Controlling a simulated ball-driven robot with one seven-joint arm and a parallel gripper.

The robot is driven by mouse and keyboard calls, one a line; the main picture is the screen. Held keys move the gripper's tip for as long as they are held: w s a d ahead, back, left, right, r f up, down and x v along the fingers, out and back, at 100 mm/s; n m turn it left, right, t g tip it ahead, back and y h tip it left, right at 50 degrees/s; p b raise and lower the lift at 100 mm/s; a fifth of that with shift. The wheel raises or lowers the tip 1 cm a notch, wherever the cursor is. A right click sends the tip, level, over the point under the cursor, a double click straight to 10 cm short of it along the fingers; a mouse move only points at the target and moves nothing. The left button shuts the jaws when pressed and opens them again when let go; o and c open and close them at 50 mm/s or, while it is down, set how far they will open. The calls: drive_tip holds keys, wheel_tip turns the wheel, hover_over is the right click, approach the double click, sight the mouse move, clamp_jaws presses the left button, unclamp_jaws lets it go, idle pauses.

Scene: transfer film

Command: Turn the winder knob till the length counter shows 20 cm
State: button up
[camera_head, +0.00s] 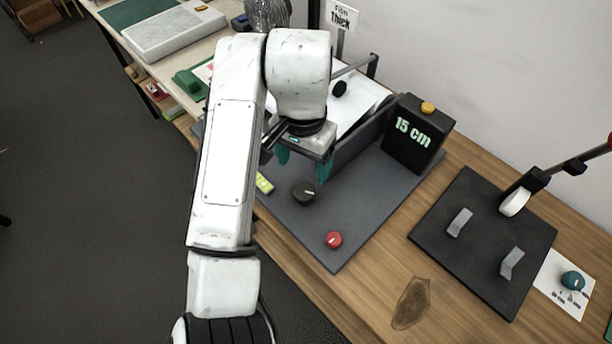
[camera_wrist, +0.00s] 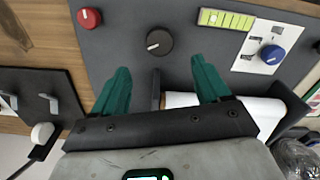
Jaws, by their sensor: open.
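The length counter (camera_head: 409,132) is a black box with a yellow button on top, and its lit display reads "15 cm". A large dark round knob (camera_head: 304,192) with a pale pointer mark sits on the grey machine plate (camera_head: 345,225); it also shows in the wrist view (camera_wrist: 159,41). A smaller red knob (camera_head: 334,240) is nearer the plate's front, also in the wrist view (camera_wrist: 89,18). No label shows which is the winder. My gripper (camera_head: 303,165) has teal fingers and is open and empty. In the wrist view its fingertips (camera_wrist: 160,65) are apart, short of the dark knob.
A yellow-green segmented strip (camera_wrist: 228,18) and a card with a blue knob (camera_wrist: 271,54) lie beside the dark knob. A white roll or sheet (camera_wrist: 250,112) is behind my fingers. A black plate with grey levers (camera_head: 485,240) stands to the right. Bare wood lies between the plates.

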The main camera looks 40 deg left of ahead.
sight(304, 191)
wheel_tip(304, 191, down, 10)
drive_tip(key=shift+r+b, duration=0.1)
drive_tip(key=shift+b, duration=0.9)
drive_tip(key=c, duration=1)
drive_tip(key=shift+d+r+n+p, duration=0.1)
drive_tip(key=shift+r+n+p, duration=0.15)
drive_tip(key=shift+n+p, duration=0.55)
drive_tip(key=shift+c, duration=0.2)
drive_tip(key=shift+f+n+p, duration=0.1)
drive_tip(key=shift+n+p, duration=0.4)
drive_tip(key=shift+p, duration=0.35)
drive_tip(key=shift+f, duration=0.15)
drive_tip(key=o, duration=1)
drive_tip(key=shift+o, duration=0.2)
